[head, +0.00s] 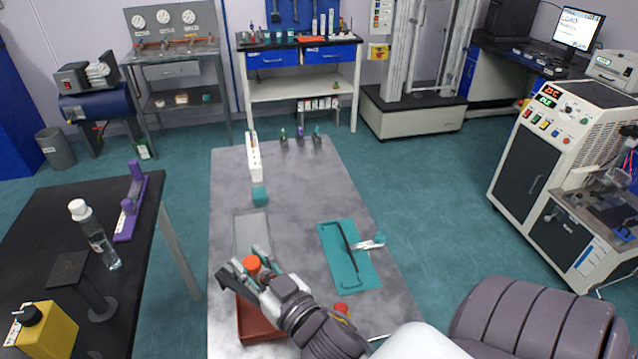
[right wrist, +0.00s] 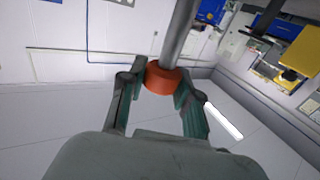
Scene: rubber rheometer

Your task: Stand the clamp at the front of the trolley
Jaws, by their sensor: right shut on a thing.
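My right gripper (head: 258,270) is shut on an orange-red round piece above the near left part of the grey trolley (head: 290,205). In the right wrist view the gripper (right wrist: 160,85) has its fingers on both sides of the orange-red piece (right wrist: 162,78), and a grey rod (right wrist: 181,35) runs up from it. I cannot tell for sure whether this piece is the clamp. My right forearm hides much of the trolley's near end. My left gripper is not in view.
On the trolley are a red tray (head: 258,325), a grey flat tray (head: 251,232), a teal block (head: 260,195), a white rack (head: 254,158) and a teal mat (head: 335,278) with tools. A red knob (head: 342,309) shows beside my arm. A black table (head: 40,215) stands left.

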